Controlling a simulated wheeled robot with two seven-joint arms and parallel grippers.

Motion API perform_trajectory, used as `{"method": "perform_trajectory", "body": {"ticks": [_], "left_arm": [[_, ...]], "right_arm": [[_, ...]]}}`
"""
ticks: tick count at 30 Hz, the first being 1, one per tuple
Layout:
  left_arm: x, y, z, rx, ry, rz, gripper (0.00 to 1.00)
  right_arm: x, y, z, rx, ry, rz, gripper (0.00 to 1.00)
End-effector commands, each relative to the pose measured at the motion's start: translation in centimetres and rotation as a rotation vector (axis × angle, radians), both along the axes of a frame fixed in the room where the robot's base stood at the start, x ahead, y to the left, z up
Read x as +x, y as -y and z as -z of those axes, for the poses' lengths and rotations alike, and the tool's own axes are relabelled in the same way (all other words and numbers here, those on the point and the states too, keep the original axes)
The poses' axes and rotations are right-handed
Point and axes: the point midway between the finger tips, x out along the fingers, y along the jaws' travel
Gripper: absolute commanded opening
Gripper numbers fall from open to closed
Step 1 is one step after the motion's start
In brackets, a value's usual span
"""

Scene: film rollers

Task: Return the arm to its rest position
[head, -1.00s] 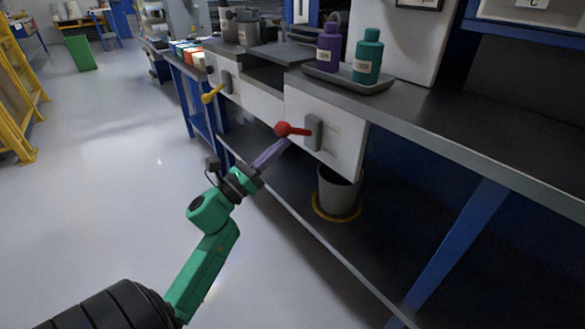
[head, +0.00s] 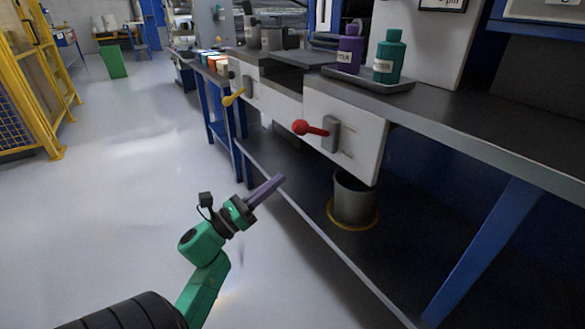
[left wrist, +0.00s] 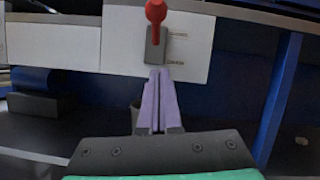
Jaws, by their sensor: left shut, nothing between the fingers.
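My left arm comes in from the lower left in the head view. Its gripper (head: 277,181), with purple fingers, is shut and empty. It is held over the floor, in front of the bench's lower shelf and below the red-knobbed lever (head: 312,128). In the left wrist view the shut fingers (left wrist: 158,75) point toward the white panel, and the red lever (left wrist: 156,12) is beyond their tips. A clear gap shows between the fingertips and the lever in the head view. My right gripper is not in view.
A yellow-knobbed lever (head: 232,97) sits farther left on the bench front. A grey bucket (head: 354,198) stands below the white panel (head: 358,140). Purple (head: 348,52) and green (head: 388,58) bottles stand on a tray (head: 367,84). The floor (head: 120,200) to the left is clear.

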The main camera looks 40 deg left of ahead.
Motion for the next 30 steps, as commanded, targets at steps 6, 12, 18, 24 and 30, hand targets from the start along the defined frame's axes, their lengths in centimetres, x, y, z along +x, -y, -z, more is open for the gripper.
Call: {"method": "perform_trajectory", "body": {"ticks": [6,12,18,24,30], "left_arm": [[-1.9,-0.5,0.9,0.000,0.001,0.001,0.00],[-2.0,-0.5,0.9,0.001,0.001,0.000,0.00],[-2.0,-0.5,0.9,0.000,0.001,0.001,0.00],[-1.8,-0.3,1.1,-0.031,-0.007,0.010,0.00],[1.0,4.5,7.4,-0.906,-0.279,0.230,0.00]], "right_arm": [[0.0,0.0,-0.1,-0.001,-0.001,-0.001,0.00],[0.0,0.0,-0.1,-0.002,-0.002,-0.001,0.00],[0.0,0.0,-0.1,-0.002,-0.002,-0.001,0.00],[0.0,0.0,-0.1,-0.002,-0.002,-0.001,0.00],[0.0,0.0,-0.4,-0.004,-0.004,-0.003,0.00]]}}
